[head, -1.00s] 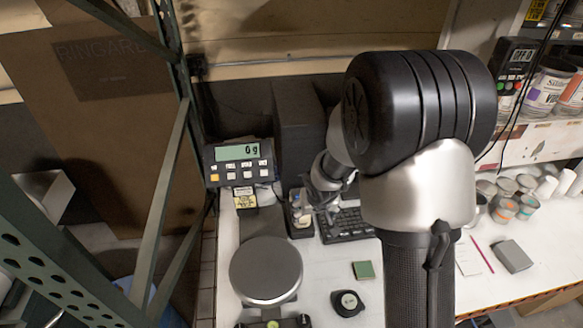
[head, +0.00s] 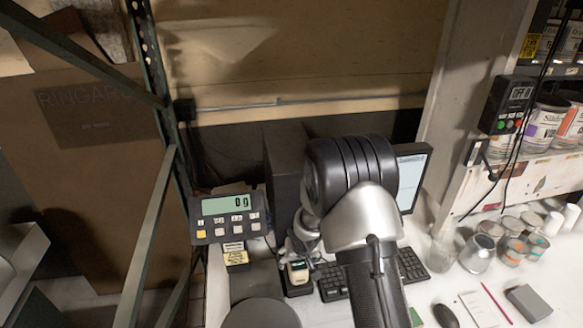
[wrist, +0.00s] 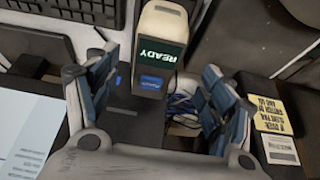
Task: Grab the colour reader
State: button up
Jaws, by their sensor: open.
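The colour reader (wrist: 162,35) is a small beige device with a dark screen reading READY and a blue button below it. In the head view the reader (head: 298,273) stands upright behind the scale pan, left of the keyboard. My gripper (wrist: 158,75) is open, with one finger on each side of the reader's near end in the wrist view. I see no clear contact between the fingers and the reader. In the head view my gripper is partly hidden by my arm, just above the reader.
A keyboard (head: 333,285) lies right of the reader. The scale display (head: 230,214) reads 0 g at the left, and the scale pan (head: 262,314) is in front. A monitor (head: 412,175) stands behind my arm. Cups (head: 513,248) and a grey box (head: 528,303) sit at the right.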

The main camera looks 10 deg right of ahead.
aim_at(297, 261)
jog(key=x, duration=0.2)
jog(key=b+x, duration=0.1)
jog(key=x, duration=0.1)
jog(key=b+x, duration=0.1)
jog(key=x, duration=0.2)
jog(key=shift+w+d, duration=0.25)
jog(key=c, duration=1.7)
jog(key=shift+r, duration=0.15)
